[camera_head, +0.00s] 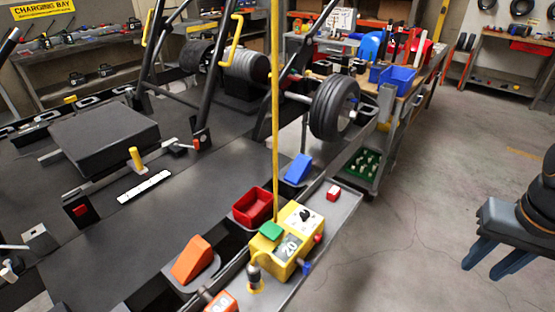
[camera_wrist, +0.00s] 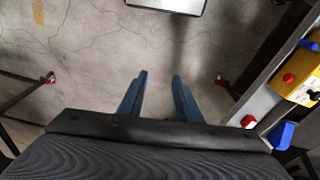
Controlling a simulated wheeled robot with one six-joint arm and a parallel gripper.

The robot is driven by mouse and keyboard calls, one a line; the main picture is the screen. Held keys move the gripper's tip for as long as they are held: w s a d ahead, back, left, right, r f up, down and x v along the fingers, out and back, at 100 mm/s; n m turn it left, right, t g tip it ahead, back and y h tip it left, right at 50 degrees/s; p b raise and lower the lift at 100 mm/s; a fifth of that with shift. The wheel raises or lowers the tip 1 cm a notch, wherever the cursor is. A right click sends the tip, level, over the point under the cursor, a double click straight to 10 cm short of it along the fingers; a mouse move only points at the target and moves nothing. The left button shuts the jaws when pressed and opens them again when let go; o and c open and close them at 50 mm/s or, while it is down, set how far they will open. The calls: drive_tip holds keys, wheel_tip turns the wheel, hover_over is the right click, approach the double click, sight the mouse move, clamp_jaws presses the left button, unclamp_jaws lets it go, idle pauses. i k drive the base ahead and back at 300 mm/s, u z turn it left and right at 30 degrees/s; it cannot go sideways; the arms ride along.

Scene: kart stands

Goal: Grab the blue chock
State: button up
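The blue chock (camera_head: 298,170) is a wedge on a grey pad at the edge of the dark platform, in the middle of the head view. It also shows in the wrist view (camera_wrist: 283,133) at the lower right, partly cut off by my wrist. My gripper (camera_head: 484,268) is at the right of the head view, over the floor and well to the right of the chock. In the wrist view my gripper (camera_wrist: 158,88) has its two fingers apart, with only bare floor between them.
A yellow control box (camera_head: 285,243), a red cube (camera_head: 333,192) and a red bin (camera_head: 253,206) are near the blue chock. An orange chock (camera_head: 192,260) is at the lower left. A thin yellow pole (camera_head: 275,110) rises near the box. Concrete floor (camera_head: 425,170) is clear at the right.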

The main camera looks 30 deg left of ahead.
sight(301, 168)
drive_tip(key=u, duration=0.75)
drive_tip(key=i, duration=0.85)
drive_tip(key=u, duration=0.75)
